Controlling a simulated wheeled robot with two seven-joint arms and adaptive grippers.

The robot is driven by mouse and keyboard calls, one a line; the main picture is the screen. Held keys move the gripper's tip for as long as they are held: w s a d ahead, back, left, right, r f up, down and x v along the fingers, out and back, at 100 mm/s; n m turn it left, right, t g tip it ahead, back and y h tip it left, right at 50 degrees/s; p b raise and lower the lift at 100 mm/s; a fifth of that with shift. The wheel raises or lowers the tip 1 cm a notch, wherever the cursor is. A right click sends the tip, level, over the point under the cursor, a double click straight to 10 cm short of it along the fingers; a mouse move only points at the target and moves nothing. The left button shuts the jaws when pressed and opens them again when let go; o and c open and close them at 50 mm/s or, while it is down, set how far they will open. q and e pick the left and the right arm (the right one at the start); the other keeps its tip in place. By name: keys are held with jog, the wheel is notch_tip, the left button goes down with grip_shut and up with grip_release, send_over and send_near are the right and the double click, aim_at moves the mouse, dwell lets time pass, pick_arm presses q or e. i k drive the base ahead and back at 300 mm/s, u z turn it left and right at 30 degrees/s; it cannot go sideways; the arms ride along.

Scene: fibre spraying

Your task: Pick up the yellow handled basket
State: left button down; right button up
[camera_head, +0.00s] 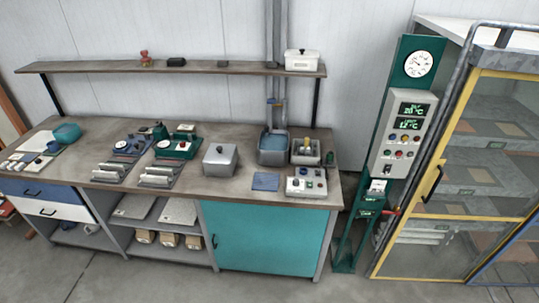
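A small grey open container (298,160) with something yellow at its top stands near the right end of the workbench (225,185). It may be the yellow handled basket, but it is too small to be sure. It sits just right of a grey tank (272,156) with blue liquid and behind a white control box (306,184) with knobs. Neither of my grippers is in view.
A lidded metal box (220,160) and several small machines stand on the bench. A shelf (180,67) runs above it, with a white box (301,60) at its right. A green gauge post (401,130) and yellow-framed cabinet (460,160) stand right. Floor shows in front.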

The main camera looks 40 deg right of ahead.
aim_at(306, 144)
jog(key=u, duration=0.55)
jog(key=i, duration=0.35)
jog(key=z, duration=0.6)
jog(key=i, duration=1.3)
jog(key=z, duration=1.65)
jog(key=i, duration=1)
jog(key=z, duration=1.1)
